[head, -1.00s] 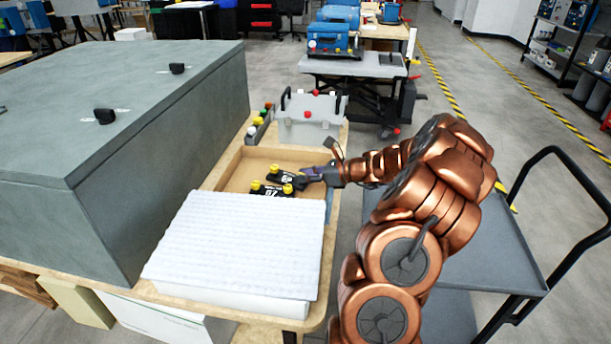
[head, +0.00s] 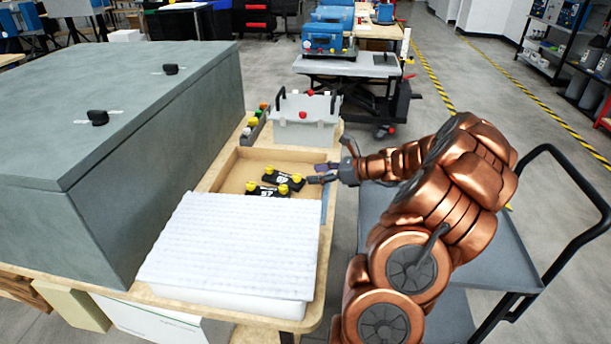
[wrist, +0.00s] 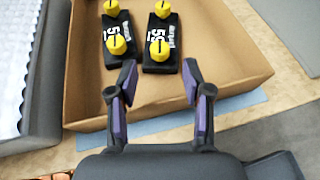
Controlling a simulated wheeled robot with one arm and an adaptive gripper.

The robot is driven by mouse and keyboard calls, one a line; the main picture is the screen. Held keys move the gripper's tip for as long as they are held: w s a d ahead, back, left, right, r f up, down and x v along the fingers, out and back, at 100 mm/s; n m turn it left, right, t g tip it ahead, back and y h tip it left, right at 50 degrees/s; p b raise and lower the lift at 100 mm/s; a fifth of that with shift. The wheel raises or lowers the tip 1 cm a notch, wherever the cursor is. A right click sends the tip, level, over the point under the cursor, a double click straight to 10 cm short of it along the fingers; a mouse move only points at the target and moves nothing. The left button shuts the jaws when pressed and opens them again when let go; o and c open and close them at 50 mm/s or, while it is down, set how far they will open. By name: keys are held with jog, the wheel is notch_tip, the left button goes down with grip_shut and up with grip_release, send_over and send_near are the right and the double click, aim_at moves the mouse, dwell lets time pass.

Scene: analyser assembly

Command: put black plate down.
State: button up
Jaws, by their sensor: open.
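Two black plates with yellow knobs and white markings lie side by side in an open cardboard box (wrist: 225,62). In the wrist view one is the left plate (wrist: 116,38) and the other the right plate (wrist: 161,38). In the head view the farther plate (head: 284,179) and the nearer plate (head: 264,191) lie in the box (head: 240,166). My gripper (wrist: 162,78) is open and empty, its fingers apart over the box's near side. In the head view my gripper (head: 321,173) is just right of the farther plate, apart from it.
A white foam sheet (head: 235,240) covers the table's front part. A large grey case (head: 130,130) stands left. A grey-white container (head: 305,118) stands behind the box. A grey cart (head: 490,255) is under my arm on the right.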

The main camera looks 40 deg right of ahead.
jog(key=v, duration=0.6)
jog(key=shift+r, duration=0.1)
dwell(0.5)
